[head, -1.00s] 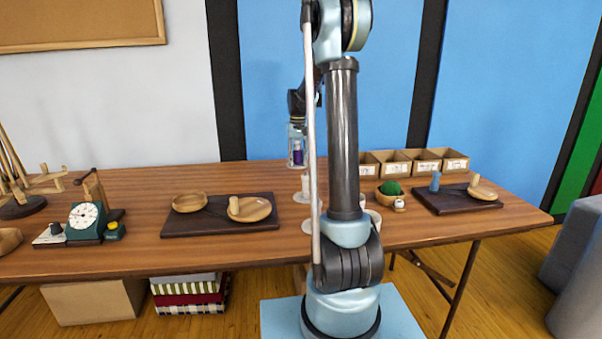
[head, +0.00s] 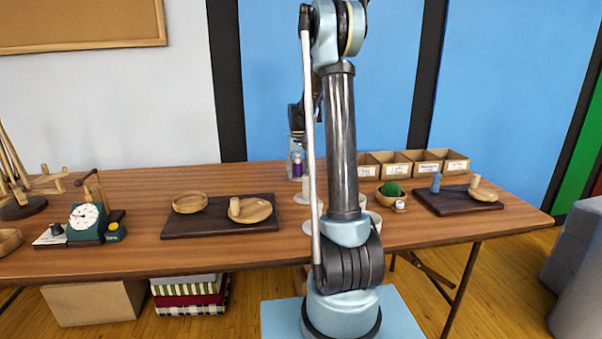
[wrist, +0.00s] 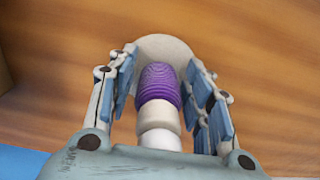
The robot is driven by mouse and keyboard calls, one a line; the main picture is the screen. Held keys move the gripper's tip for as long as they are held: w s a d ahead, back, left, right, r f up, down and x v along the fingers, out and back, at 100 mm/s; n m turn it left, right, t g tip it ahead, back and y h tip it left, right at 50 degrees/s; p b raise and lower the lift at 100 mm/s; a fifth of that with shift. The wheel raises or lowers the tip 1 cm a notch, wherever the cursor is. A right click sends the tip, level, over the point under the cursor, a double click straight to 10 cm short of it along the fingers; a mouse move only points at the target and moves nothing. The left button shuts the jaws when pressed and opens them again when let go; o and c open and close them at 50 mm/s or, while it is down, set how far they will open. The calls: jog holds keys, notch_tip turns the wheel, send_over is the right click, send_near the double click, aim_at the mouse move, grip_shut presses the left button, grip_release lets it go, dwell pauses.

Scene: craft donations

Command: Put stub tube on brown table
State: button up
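The stub tube, as I take it, is a pale stubby tube with purple winding (wrist: 160,88). It shows between the fingers in the wrist view, with a beige band and white end towards the camera and a pale disc beyond the purple. In the head view its purple part (head: 297,170) is low in my gripper (head: 297,160). My gripper (wrist: 163,85) straddles it, with a narrow gap on each side, so the fingers look open around it. The brown table (head: 140,190) lies below. Whether the tube's base touches the table is hard to tell.
A dark board (head: 185,226) with wooden bowls lies left of centre; another dark board (head: 455,205) lies right. White pieces (head: 304,197) are partly hidden by my arm. Bare wood shows left of the gripper.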

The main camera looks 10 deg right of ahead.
notch_tip(320, 180, up, 12)
jog(key=shift+r, duration=0.1)
dwell(0.7)
